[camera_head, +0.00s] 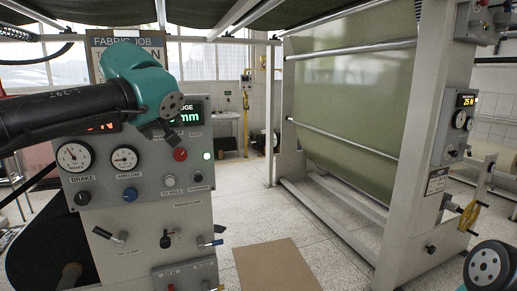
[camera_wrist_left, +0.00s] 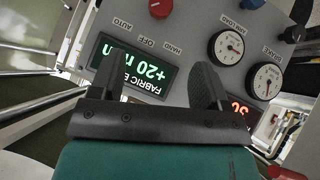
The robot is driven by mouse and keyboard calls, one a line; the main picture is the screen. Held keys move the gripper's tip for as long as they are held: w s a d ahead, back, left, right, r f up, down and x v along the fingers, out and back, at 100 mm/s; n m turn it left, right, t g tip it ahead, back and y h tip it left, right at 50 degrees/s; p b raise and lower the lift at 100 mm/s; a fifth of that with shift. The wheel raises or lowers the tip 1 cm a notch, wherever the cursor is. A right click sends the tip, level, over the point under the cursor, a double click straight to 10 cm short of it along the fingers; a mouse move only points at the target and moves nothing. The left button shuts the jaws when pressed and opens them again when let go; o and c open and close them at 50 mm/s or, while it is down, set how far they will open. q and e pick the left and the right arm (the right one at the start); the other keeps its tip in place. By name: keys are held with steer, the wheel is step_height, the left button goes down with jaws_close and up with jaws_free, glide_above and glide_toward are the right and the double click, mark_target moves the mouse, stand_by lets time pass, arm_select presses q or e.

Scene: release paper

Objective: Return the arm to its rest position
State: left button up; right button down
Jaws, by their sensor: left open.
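My left arm reaches in from the left in the head view, in front of a grey control panel (camera_head: 197,180). My left gripper (camera_head: 163,130) is seen there small and partly behind its teal wrist. In the left wrist view my left gripper (camera_wrist_left: 160,75) has its two dark fingers spread wide, with nothing between them. Behind the fingers are a green-lit display (camera_wrist_left: 135,68) reading "+20" and part of a red display (camera_wrist_left: 240,108). At the head view's lower right only a rounded black and teal part of my right arm shows; its gripper is out of sight.
A brown board (camera_head: 272,268) lies on open floor.

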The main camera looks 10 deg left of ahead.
arm_select(q)
steer(key=w+d+f+m+g+h, duration=0.15)
steer(key=w+d+f, duration=0.25)
steer(key=f, duration=0.6)
steer(key=w+d+f+m+g+h, duration=0.1)
steer(key=w+d+f+m, duration=0.2)
steer(key=f, duration=0.8)
steer(key=w+d+f+m+g+h, duration=0.1)
steer(key=d+f, duration=0.1)
steer(key=f, duration=0.8)
steer(key=d+f+g+h, duration=0.1)
steer(key=d+f, duration=0.1)
steer(key=f, duration=0.7)
steer(key=s+d+f+g+h, duration=0.1)
steer(key=s+f, duration=0.1)
steer(key=f, duration=0.5)
steer(key=s+d+f+g+h, duration=0.1)
steer(key=s+f, duration=0.2)
steer(key=f, duration=0.4)
steer(key=s+f+g, duration=0.1)
steer(key=s+f, duration=1.9)
steer(key=f, duration=0.1)
steer(key=shift+s+d+m+g, duration=0.2)
steer(key=shift+m+g, duration=0.15)
